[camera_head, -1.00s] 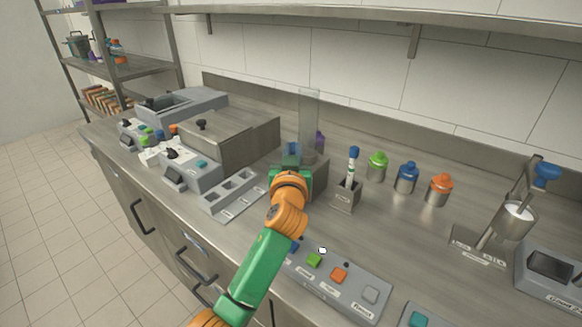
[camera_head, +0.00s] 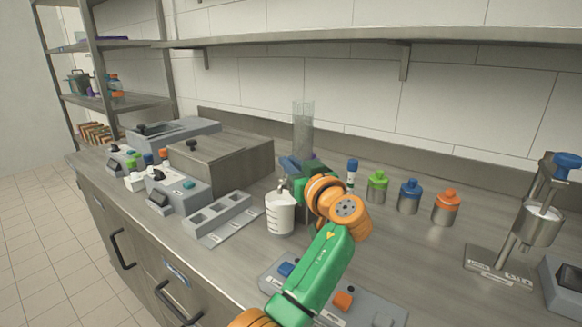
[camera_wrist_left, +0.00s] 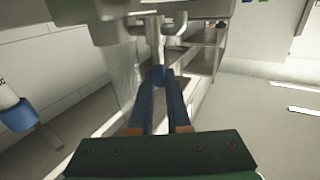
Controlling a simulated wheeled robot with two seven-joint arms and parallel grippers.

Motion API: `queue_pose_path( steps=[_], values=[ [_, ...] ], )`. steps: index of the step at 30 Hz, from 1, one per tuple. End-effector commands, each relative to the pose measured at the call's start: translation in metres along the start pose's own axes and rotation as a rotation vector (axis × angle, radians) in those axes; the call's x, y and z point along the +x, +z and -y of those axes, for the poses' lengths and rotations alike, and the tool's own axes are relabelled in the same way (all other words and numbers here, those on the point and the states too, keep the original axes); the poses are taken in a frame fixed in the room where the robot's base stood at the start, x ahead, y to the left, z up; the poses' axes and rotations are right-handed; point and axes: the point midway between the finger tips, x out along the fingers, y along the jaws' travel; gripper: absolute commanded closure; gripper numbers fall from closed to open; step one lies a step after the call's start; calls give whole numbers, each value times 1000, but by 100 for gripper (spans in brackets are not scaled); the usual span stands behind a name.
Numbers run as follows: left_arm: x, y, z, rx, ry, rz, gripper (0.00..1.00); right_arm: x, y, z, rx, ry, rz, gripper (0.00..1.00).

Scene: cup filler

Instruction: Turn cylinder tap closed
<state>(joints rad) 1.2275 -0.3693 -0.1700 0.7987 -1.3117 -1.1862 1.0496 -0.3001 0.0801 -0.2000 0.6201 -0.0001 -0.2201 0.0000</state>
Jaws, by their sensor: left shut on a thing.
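The clear glass cylinder (camera_head: 303,125) stands upright on its stand at the middle of the counter and also shows in the left wrist view (camera_wrist_left: 122,75). Its metal tap (camera_head: 282,187) sticks out low on the near side, above a white graduated beaker (camera_head: 280,214) on the counter. My left gripper (camera_head: 291,163) reaches in beside the cylinder. In the left wrist view its two blue fingers (camera_wrist_left: 160,78) converge at the metal tap (camera_wrist_left: 153,38) and are shut on it. The gripped part is mostly hidden by the fingers. My right gripper is not in view.
Green (camera_head: 377,187), blue (camera_head: 409,197) and orange (camera_head: 446,208) capped jars stand right of the arm. A button panel (camera_head: 372,309) lies partly under the arm. A grey slotted rack (camera_head: 222,217) is left of the beaker. A metal stand (camera_head: 538,225) is far right.

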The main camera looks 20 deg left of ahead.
Motion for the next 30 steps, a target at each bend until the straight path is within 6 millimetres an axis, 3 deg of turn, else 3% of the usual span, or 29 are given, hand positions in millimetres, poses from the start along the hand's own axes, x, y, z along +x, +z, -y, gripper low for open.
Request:
queue_pose_path(
  steps=[9, 10, 13, 23, 30],
  values=[
    [0, -4, 0, -2, 1, -10, 100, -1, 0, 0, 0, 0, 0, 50],
    [0, -4, 0, -2, 1, -10, 80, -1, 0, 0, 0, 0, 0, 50],
    [0, -4, 0, -2, 1, -8, 55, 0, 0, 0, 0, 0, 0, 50],
    [-4, 0, 0, -1, 1, -5, 55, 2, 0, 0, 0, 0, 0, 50],
    [-51, 1, 0, -3, 3, -7, 55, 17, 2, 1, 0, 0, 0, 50]
  ],
)
